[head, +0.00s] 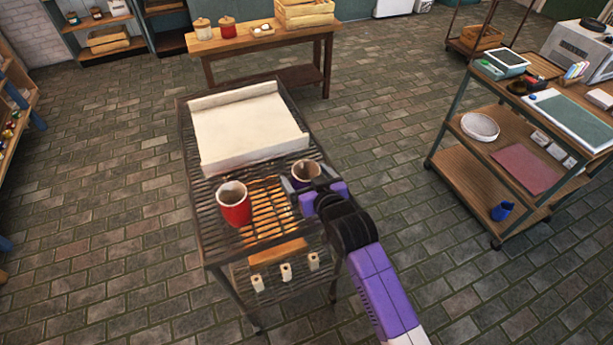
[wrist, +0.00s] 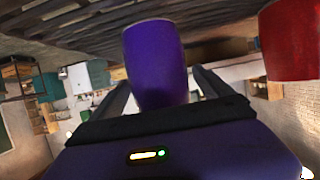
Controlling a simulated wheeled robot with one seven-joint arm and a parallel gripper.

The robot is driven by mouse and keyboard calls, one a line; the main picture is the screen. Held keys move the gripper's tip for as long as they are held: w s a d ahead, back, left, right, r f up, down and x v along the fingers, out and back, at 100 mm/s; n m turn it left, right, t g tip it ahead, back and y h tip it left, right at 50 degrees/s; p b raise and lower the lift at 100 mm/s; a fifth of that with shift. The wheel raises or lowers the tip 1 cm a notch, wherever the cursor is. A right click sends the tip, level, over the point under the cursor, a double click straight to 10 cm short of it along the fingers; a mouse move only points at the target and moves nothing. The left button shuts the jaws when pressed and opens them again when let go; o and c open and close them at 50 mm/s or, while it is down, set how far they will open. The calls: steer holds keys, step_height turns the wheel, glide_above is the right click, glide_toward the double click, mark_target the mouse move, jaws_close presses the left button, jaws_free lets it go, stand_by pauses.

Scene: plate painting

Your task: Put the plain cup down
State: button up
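The plain purple cup (head: 305,174) is upright at the right side of a metal rack cart (head: 190,160). My gripper (head: 300,189) has its fingers on either side of the cup and looks shut on it. In the wrist view the purple cup (wrist: 155,60) fills the space between the two dark fingers, close against them. I cannot tell whether its base touches the slats. A red cup (head: 234,206) stands upright on the rack to the left, apart from the purple one. The red cup also shows at the wrist view's right edge (wrist: 292,40).
A large pale board (head: 247,125) covers the back of the rack. Bare slats lie between and around the cups. A lower shelf holds an orange-brown block (head: 277,251). A wooden table (head: 250,40) stands behind, and a shelf cart (head: 520,160) at right.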

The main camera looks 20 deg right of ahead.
steer(key=shift+r, duration=0.1)
steer(key=shift+s+r, duration=0.1)
steer(key=b+v, duration=0.1)
steer(key=v, duration=1)
steer(key=shift+s+r, duration=0.2)
steer(key=shift+s, duration=0.15)
steer(key=s+f, duration=0.1)
steer(key=s, duration=2.4)
steer(key=s+r+t, duration=0.1)
steer(key=s+r, duration=0.4)
steer(key=s, duration=0.3)
steer(key=shift+s+r, duration=0.2)
steer(key=shift+r, duration=0.05)
